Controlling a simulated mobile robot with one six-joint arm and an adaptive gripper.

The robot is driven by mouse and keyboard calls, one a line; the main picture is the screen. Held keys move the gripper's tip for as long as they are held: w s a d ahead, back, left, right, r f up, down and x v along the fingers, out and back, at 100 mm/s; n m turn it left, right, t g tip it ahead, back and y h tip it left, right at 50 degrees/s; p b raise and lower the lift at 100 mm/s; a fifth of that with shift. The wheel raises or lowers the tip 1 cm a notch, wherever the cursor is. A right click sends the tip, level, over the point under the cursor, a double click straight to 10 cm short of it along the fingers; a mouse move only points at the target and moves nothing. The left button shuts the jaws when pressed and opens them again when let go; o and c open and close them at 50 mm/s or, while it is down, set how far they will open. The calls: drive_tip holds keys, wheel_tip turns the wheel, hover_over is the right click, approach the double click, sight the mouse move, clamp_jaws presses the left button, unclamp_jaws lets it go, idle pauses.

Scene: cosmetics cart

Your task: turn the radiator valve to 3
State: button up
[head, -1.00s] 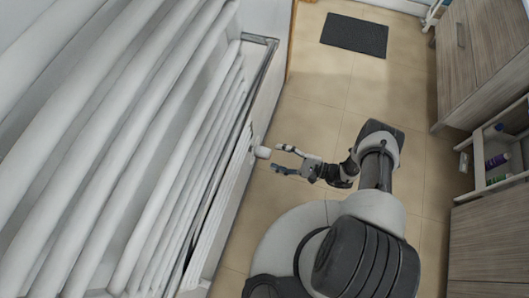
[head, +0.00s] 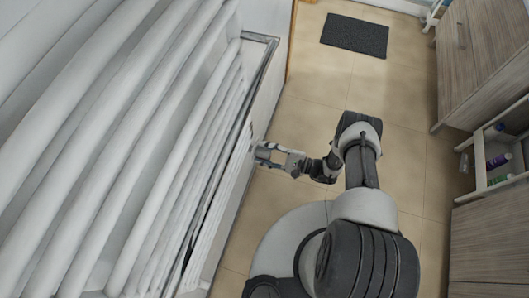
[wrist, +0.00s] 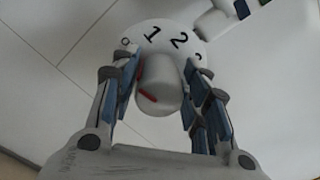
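The radiator valve is a white round knob (wrist: 158,88) in front of a white dial plate (wrist: 185,28) in the wrist view. The plate shows a small round mark, a 1, a 2 and a partly hidden figure at the right. Red marks show on the knob's left side and front; which figure they point to is not clear. My gripper (wrist: 162,66) is open, with one finger on each side of the knob. The left finger is very near the knob, and a gap shows at the right. In the head view my gripper (head: 265,152) hides most of the valve.
The white radiator (head: 150,150) fills the left, with its side just beyond my gripper. A dark mat (head: 354,35) lies on the tiled floor. Wooden cabinets (head: 487,240) and an open shelf with bottles (head: 497,160) stand at the right.

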drive_tip(key=c, duration=0.6)
drive_tip(key=shift+c, duration=0.2)
drive_tip(key=shift+m, duration=0.4)
drive_tip(key=m, duration=0.5)
drive_tip(key=shift+w, duration=0.1)
drive_tip(key=m, duration=0.5)
drive_tip(key=shift+d+m, duration=0.1)
drive_tip(key=shift+m, duration=0.3)
drive_tip(key=m, duration=0.6)
drive_tip(key=shift+w+f, duration=0.1)
drive_tip(key=m, duration=0.6)
drive_tip(key=shift+f, duration=0.1)
drive_tip(key=shift+m, duration=0.3)
